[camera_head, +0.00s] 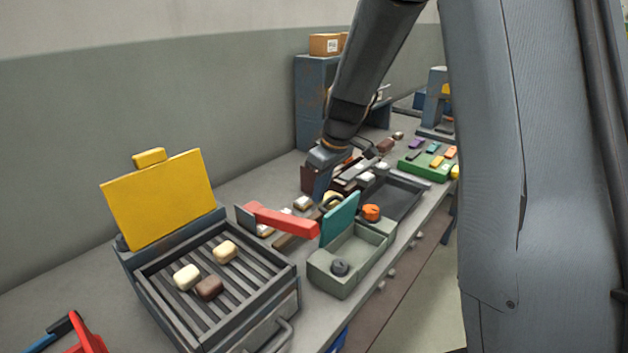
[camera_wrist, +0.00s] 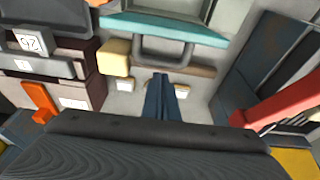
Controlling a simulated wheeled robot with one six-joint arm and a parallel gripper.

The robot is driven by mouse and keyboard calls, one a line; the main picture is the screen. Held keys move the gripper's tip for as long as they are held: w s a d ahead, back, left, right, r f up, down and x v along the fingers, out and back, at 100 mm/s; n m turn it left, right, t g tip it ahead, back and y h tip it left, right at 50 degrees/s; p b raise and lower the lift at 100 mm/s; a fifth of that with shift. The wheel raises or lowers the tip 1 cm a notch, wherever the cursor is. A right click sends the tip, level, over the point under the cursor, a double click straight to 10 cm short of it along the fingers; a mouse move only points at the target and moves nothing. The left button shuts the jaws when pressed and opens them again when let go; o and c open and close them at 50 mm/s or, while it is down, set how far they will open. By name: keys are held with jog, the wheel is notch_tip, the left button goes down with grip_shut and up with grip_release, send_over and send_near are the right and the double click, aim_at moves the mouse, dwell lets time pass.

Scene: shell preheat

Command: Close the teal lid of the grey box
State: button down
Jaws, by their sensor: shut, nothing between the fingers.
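My gripper (camera_head: 319,193) points down behind the lid, on the wall side. In the wrist view, its fingers (camera_wrist: 160,80) are together and empty, just below the loop; I cannot tell whether they touch it.
A grill (camera_head: 284,285) with a raised yellow lid (camera_head: 160,198) is at the left. A red bar (camera_head: 282,219) lies between it and the teal lid. An orange round piece (camera_head: 371,213) sits beyond the box. Small blocks and a green tray (camera_head: 425,172) crowd the bench farther back.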

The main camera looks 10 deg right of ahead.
jog(key=shift+s+d, duration=0.25)
jog(key=shift+s, duration=0.1)
jog(key=shift+d, duration=0.1)
